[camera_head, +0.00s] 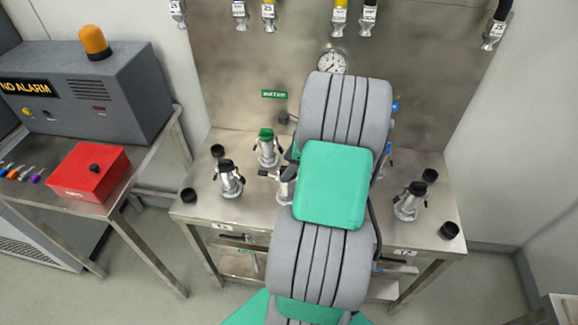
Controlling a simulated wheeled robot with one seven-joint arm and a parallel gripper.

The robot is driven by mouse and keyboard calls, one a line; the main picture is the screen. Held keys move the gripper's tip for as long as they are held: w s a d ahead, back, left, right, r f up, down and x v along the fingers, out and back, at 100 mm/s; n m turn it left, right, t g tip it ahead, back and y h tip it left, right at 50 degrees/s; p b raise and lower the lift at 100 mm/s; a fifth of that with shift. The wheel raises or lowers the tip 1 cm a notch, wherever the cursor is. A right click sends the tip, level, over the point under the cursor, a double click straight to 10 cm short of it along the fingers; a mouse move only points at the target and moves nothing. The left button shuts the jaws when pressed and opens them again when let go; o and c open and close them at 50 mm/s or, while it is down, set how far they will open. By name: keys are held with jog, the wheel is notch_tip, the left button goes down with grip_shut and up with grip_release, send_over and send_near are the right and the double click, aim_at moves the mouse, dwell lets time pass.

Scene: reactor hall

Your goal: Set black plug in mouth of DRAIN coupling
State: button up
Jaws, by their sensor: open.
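Several silver couplings with side levers stand on the steel bench (190,208). One coupling (228,180) at the left has a black top, one (267,150) behind it has a green top, and one (410,203) at the right has a black top. A further silver fitting (286,188) is partly covered by my arm. I cannot read which coupling is DRAIN. Loose black plugs or caps stand at the bench's left front (188,195), left back (217,151), right front (449,230) and right back (430,175). My gripper is hidden behind my grey and green arm.
A pressure gauge (332,62) and a green WATER label (274,94) are on the back panel. Hose ends (269,14) hang above. At left, a table holds a red box (90,172) and a grey alarm cabinet (95,90). My arm covers the bench's middle.

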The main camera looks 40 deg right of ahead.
jog(key=f, duration=0.1)
jog(key=s+a+f, duration=0.1)
jog(key=f, duration=0.1)
jog(key=shift+s+a+g, duration=0.15)
jog(key=shift+s+g, duration=0.15)
jog(key=w+d+v, duration=0.1)
jog(key=w+v, duration=0.1)
jog(key=v, duration=0.8)
jog(key=w+a+r+n+h, duration=0.15)
jog(key=a+r+n, duration=0.25)
jog(key=a+n, duration=0.4)
jog(key=w+a+r+n, duration=0.25)
jog(key=a+n, duration=0.35)
jog(key=a, duration=0.5)
jog(key=s+a+r+n+t, duration=0.1)
jog(key=s+a+r+n, duration=0.1)
jog(key=s+a+n, duration=0.4)
jog(key=a+n+h, duration=0.1)
jog(key=a+n, duration=0.3)
jog(key=n, duration=0.4)
jog(key=shift+s+a+b, duration=0.25)
jog(key=shift+a+b, duration=0.15)
jog(key=shift+r, duration=0.2)
